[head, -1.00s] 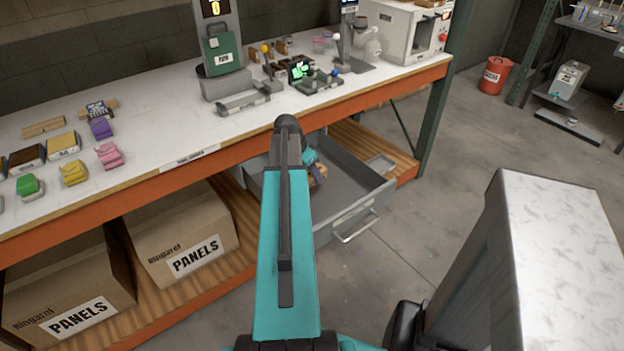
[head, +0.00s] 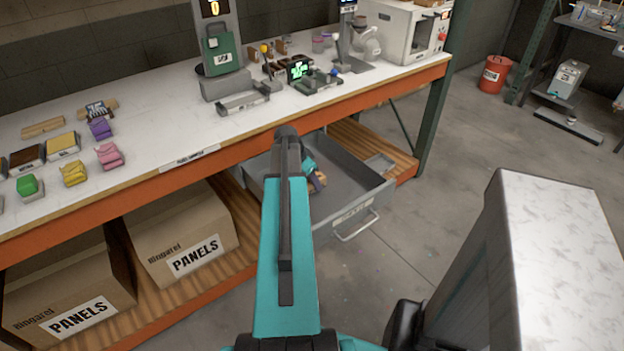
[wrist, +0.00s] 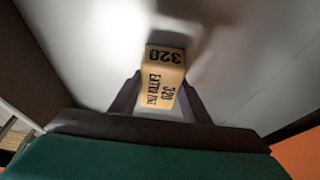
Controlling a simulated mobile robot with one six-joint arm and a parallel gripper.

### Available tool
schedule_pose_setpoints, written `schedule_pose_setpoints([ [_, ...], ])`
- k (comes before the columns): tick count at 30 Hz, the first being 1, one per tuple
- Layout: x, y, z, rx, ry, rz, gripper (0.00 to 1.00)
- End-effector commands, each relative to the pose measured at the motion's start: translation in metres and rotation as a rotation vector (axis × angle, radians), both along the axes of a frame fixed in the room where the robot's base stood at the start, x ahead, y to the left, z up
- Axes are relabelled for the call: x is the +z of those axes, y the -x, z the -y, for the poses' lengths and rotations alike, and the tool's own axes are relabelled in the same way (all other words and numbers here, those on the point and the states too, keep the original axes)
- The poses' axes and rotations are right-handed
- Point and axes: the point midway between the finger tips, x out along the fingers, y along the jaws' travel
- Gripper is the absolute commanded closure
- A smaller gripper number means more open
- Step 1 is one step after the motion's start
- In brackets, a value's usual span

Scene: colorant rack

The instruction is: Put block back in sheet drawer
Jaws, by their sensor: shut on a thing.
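The block (wrist: 164,72) is tan with black lettering reading "320" and what looks like "EXTRA FINE". My gripper (wrist: 160,98) is shut on it, with a dark finger on each side. In the head view the block (head: 318,183) shows as a small brown shape beside my teal arm, partly hidden by it. The grey sheet drawer (head: 352,211) is pulled open below the bench. My gripper and the block are inside the drawer's outline. In the wrist view the drawer floor (wrist: 235,75) lies behind the block; I cannot tell whether they touch.
The white bench top (head: 140,150) has an orange front edge above the drawer. It carries coloured blocks, a scale and small devices. Cardboard boxes marked PANELS (head: 185,232) stand on the lower shelf to the left. The drawer's right part looks empty.

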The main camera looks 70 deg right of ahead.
Motion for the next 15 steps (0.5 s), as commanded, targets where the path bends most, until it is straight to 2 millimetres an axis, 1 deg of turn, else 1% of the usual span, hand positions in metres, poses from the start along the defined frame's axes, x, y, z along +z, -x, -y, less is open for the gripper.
schedule_pose_setpoints([
  [1, -0.0020, -0.0002, -0.0001, 0.000, 0.000, 0.000, 0.78],
  [2, -0.0020, -0.0002, -0.0001, 0.000, 0.000, 0.000, 0.56],
  [3, -0.0014, -0.0003, 0.0000, 0.000, 0.000, 0.000, 0.49],
  [5, -0.0014, -0.0003, 0.0000, 0.000, 0.000, 0.000, 0.39],
  [15, -0.0005, -0.0006, -0.0002, 0.001, 0.000, 0.000, 0.39],
])
